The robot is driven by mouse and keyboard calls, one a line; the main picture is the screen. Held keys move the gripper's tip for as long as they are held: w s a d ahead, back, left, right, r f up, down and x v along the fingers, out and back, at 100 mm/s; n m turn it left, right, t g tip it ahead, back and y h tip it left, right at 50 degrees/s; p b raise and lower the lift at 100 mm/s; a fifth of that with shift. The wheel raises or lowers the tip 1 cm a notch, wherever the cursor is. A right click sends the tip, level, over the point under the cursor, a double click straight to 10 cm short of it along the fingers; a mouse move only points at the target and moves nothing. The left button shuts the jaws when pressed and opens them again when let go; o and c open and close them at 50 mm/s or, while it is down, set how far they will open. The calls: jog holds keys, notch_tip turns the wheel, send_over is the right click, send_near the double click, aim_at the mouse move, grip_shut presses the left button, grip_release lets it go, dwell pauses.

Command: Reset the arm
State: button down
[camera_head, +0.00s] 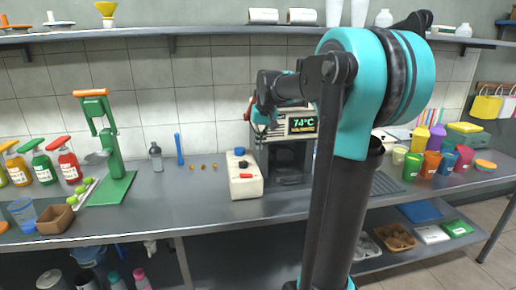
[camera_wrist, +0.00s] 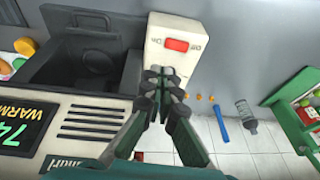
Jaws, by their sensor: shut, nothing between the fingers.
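My arm stands folded in front of the counter in the head view, its end reaching left in front of the machine with the green 74°C display (camera_head: 302,124). My gripper (camera_wrist: 162,73) shows in the wrist view with its fingers together and nothing between them. In that view it overlaps the white box with the red switch (camera_wrist: 180,44). That box stands on the counter left of the machine in the head view. I cannot tell the gap between the fingers and the box. In the head view my gripper is small and partly hidden by the machine's outline.
A green press (camera_head: 108,150) with an orange top stands on the left of the counter (camera_head: 160,213). Red, green and orange bottles stand at its left. A blue stick (camera_head: 179,150) and grey bottle (camera_head: 155,156) stand near the wall. Coloured cups (camera_head: 432,163) crowd the right.

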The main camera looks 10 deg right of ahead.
jog(key=s+d+f, duration=0.1)
jog(key=s+f, duration=2.3)
jog(key=s, duration=0.3)
jog(key=shift+s+t+h, duration=0.4)
